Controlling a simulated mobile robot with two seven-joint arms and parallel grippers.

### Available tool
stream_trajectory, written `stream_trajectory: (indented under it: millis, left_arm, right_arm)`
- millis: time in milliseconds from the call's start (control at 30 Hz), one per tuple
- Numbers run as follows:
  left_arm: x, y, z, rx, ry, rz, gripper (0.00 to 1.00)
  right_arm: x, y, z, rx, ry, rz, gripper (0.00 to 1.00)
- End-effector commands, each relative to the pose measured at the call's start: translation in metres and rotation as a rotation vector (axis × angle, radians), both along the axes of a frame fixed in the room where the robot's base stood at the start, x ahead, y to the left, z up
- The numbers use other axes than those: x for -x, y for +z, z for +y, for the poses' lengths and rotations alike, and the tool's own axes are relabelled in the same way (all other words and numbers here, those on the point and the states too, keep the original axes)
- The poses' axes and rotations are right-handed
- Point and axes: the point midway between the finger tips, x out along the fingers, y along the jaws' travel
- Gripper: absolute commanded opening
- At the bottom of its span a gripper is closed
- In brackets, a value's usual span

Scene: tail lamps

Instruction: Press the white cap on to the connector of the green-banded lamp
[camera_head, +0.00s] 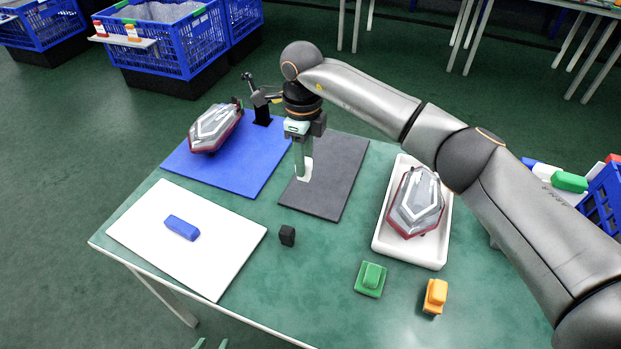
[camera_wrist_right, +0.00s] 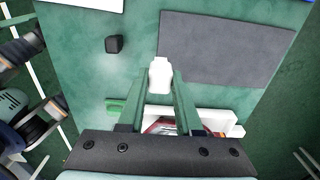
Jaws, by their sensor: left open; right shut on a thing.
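My right gripper (camera_head: 303,166) is shut on the white cap (camera_head: 306,175), over the grey mat; I cannot tell whether the cap touches the mat. In the right wrist view the cap (camera_wrist_right: 160,74) sits between the green fingertips. One grey lamp with a dark red edge (camera_head: 214,130) lies on the blue mat, with a small dark part at its upper right end. A similar lamp (camera_head: 415,205) lies in the white tray. I cannot make out a green band on either lamp. My left gripper (camera_head: 210,344) is open at the bottom edge, mostly out of frame.
A black stand (camera_head: 262,112) is at the blue mat's far edge (camera_head: 250,180). The grey mat (camera_head: 340,165) is mid-table. A blue block (camera_head: 182,228) lies on the white mat (camera_head: 215,275). A black block (camera_head: 287,236), green block (camera_head: 371,278) and orange block (camera_head: 435,297) are nearer.

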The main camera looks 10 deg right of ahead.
Motion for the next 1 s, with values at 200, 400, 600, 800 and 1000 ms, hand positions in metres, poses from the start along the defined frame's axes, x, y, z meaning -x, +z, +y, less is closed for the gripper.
stream_trajectory:
  millis: [200, 400, 600, 800, 1000]
  left_arm:
    - [-0.002, 0.001, 0.000, -0.001, -0.002, -0.005, 0.50]
    - [-0.003, 0.014, 0.003, -0.004, 0.002, -0.012, 0.50]
    - [0.005, 0.020, 0.012, -0.015, 0.018, -0.006, 0.50]
    - [0.011, 0.025, 0.019, -0.024, 0.029, 0.005, 0.50]
    - [0.011, 0.039, 0.018, -0.023, 0.028, 0.004, 0.50]
  right_arm:
    - [-0.009, 0.007, 0.002, -0.001, 0.000, -0.002, 0.00]
    - [-0.011, 0.025, 0.002, -0.001, 0.001, -0.003, 0.00]
    - [-0.011, 0.045, 0.001, 0.000, 0.000, -0.002, 0.00]
    - [-0.011, 0.066, 0.001, 0.000, 0.000, -0.002, 0.00]
    - [-0.011, 0.085, 0.001, 0.000, 0.001, -0.001, 0.00]
